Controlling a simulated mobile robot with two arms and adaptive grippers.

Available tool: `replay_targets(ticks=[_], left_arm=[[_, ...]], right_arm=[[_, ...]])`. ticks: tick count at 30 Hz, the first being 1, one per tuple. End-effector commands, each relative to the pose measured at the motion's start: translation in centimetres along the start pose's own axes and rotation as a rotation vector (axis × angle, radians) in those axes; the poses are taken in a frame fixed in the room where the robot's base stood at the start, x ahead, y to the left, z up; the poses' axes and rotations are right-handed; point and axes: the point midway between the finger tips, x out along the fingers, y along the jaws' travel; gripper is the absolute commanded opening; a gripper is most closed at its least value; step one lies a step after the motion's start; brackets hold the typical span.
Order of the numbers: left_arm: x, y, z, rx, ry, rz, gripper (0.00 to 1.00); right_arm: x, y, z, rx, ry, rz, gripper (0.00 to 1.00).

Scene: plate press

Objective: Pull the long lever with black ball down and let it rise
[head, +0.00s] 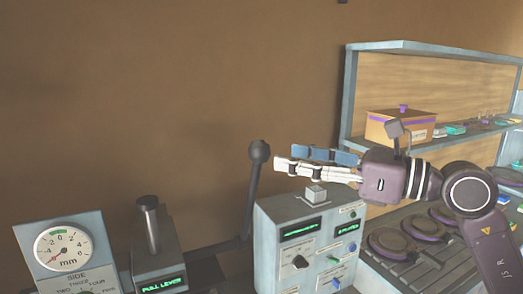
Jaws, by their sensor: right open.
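The long lever (252,195) stands almost upright, leaning slightly right, with a black ball (259,150) on its top end. My right gripper (284,159) comes in from the right at about the height of the ball. Its fingers point left, one pale and one blue, and are open with nothing between them. The fingertips are just right of the ball in the picture; I cannot tell the gap in depth. My left gripper is not in view.
A grey control box (267,252) with knobs and green displays stands below my right gripper. A dial gauge (63,250) and a metal cylinder on a box (149,225) with a "PULL LEVER" display are at left. A shelf (347,100) with boxes stands at right.

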Motion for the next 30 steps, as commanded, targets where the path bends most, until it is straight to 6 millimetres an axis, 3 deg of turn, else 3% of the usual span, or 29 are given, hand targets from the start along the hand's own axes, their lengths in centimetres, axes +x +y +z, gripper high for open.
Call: replay_targets(ticks=[15,26,30], left_arm=[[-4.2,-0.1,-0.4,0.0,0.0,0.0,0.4],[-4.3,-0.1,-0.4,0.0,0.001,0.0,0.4],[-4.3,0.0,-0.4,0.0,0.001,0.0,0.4]], right_arm=[[6.9,0.1,0.3,0.004,-0.001,0.004,0.48],[7.6,0.1,0.0,0.002,-0.001,0.003,0.48],[7.5,0.1,0.0,0.002,-0.001,0.003,0.35]])
